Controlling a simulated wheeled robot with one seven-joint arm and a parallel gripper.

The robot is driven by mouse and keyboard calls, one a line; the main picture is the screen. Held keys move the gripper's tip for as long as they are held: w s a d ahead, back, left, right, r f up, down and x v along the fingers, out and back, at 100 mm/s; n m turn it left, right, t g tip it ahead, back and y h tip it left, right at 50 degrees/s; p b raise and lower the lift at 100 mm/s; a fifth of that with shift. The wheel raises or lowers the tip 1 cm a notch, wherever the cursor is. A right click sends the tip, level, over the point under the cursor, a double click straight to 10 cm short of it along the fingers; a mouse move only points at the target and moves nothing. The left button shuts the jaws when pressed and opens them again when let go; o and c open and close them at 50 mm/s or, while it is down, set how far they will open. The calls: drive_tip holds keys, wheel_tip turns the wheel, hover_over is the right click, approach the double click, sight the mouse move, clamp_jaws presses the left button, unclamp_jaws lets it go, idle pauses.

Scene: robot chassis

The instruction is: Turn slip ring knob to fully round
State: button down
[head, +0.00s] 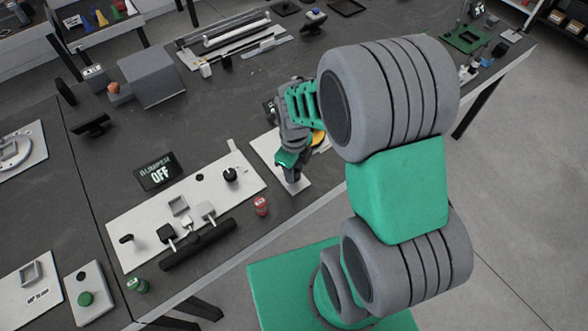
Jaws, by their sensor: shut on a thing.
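My gripper (291,175) points down over a small white panel (264,147) at the table's front edge. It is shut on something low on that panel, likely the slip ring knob. The gripper hides the knob, so its shape and turn angle cannot be told. A yellow-orange round part (318,138) shows behind the gripper, partly covered by my arm.
A larger white panel (130,222) with a black knob (230,174), switches and plugs lies to the left. A red cylinder (261,206) stands near the table edge.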

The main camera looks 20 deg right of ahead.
drive_tip(key=m, duration=0.5)
drive_tip(key=shift+m, duration=0.3)
idle(0.4)
drive_tip(key=c, duration=0.9)
unclamp_jaws()
drive_tip(key=shift+c, duration=0.2)
